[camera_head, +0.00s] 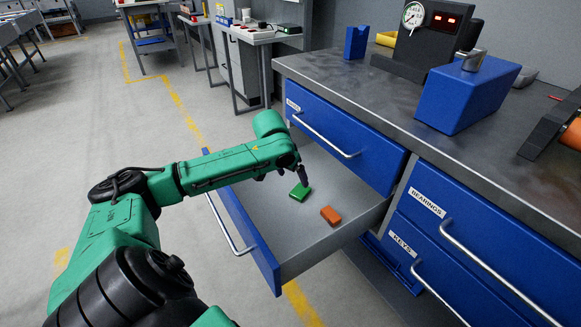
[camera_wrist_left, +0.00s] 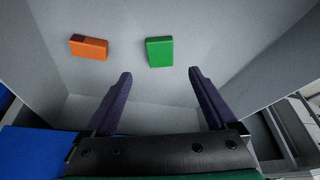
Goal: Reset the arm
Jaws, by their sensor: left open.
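My left arm reaches in from the left over the pulled-out drawer (camera_head: 262,222). My left gripper (camera_head: 303,181) is above the drawer's floor. In the left wrist view the gripper (camera_wrist_left: 160,78) is open, its two dark fingers apart with nothing between them. A green block (camera_head: 300,192) lies in the drawer just beyond the fingertips; it also shows in the left wrist view (camera_wrist_left: 159,51). An orange block (camera_head: 331,215) lies near it in the drawer; in the left wrist view the orange block (camera_wrist_left: 89,47) is left of the green one. My right gripper is in neither view.
The workbench (camera_head: 400,95) has shut blue drawers, one labelled BEARINGS (camera_head: 470,238). On its top stand a gauge box (camera_head: 425,40) and a blue block-shaped device (camera_head: 465,95). Floor (camera_head: 100,120) to the left is open, with other benches further back.

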